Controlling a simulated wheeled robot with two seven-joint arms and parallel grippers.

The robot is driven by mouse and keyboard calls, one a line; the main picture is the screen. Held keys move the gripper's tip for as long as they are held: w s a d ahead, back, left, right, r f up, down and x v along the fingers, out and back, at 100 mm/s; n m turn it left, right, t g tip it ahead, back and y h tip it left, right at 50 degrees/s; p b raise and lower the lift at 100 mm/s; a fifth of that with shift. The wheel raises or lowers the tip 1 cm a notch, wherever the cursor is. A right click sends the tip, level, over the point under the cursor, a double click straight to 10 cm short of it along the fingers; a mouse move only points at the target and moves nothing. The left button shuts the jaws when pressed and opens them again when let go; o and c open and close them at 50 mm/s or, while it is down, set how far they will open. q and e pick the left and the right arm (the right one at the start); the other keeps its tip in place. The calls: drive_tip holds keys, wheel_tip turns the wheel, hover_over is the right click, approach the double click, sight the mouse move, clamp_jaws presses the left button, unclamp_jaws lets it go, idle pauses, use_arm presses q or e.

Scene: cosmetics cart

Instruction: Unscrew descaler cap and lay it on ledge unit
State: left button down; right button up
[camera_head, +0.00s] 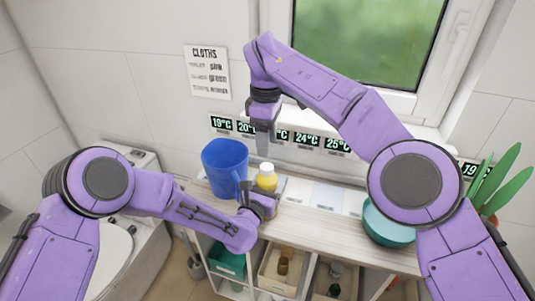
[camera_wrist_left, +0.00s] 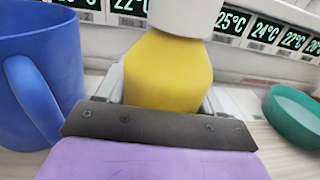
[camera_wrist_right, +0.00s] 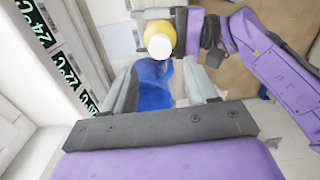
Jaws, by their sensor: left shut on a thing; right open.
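The yellow descaler bottle (camera_head: 266,182) stands upright with a white cap (camera_head: 266,168) on top. My left gripper (camera_head: 262,200) is shut on the bottle's body from the front. In the left wrist view the yellow body (camera_wrist_left: 170,75) fills the jaws, with the white cap (camera_wrist_left: 180,14) above. My right gripper (camera_head: 263,142) is open and empty, pointing down above the bottle. In the right wrist view the cap (camera_wrist_right: 159,47) shows from above, beyond the open fingers and apart from them. The wooden-topped unit (camera_head: 305,232) under the bottle appears to be the ledge unit.
A blue jug (camera_head: 224,165) stands close left of the bottle. A teal bowl (camera_head: 388,224) sits to the right, near a green plant (camera_head: 492,180). Temperature displays (camera_head: 307,139) line the back. Pale cards lie right of the bottle; the front wooden strip is clear. Bins (camera_head: 285,272) fill lower shelves.

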sight(267, 168)
drive_tip(key=shift+f, duration=0.3)
drive_tip(key=f, duration=0.7)
drive_tip(key=shift+s, duration=0.2)
drive_tip(key=shift+s, duration=0.1)
drive_tip(key=shift+c, duration=0.3)
